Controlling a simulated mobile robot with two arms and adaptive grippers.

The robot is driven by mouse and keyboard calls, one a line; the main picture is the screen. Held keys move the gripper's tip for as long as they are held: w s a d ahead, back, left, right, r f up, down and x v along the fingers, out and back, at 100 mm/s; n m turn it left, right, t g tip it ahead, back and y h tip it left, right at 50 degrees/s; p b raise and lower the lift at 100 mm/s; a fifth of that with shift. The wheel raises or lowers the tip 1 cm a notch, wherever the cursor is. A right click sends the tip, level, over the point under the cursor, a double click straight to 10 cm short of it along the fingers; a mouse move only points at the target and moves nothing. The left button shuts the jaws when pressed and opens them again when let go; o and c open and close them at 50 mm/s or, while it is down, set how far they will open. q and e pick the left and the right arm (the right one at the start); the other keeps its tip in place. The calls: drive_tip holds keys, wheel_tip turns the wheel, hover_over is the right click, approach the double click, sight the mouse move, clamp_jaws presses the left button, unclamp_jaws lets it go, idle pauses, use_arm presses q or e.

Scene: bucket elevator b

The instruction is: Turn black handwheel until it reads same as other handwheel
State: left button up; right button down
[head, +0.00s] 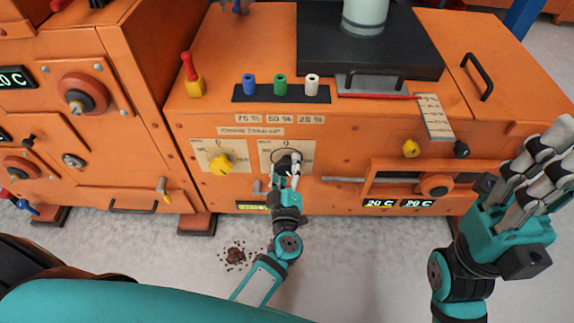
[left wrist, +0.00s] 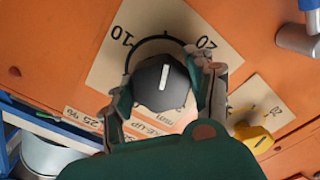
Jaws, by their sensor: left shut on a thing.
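The black handwheel (left wrist: 158,88) sits on a cream dial plate (left wrist: 125,65) in the left wrist view. Its white line points up in that picture, between the printed 10 and 20. My left gripper (left wrist: 160,98) has its fingers around it, touching both sides. In the head view my left gripper (head: 288,166) covers most of this wheel. The other handwheel, yellow (head: 221,164), is on its own dial to the left; its exact reading is too small to tell. My right gripper (head: 535,170) is open and empty at the right, away from the panel.
Blue, green and white knobs (head: 280,86) stand on top of the orange machine (head: 340,125). A red-handled lever (head: 191,75) is at the upper left. A horizontal bar (head: 343,180) juts just right of my left gripper. Floor in front is mostly clear, with a brown spill (head: 235,256).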

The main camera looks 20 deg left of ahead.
use_arm(q)
drive_tip(key=shift+n, duration=0.3)
idle(0.4)
drive_tip(key=o, duration=1.2)
drive_tip(key=v, duration=1.2)
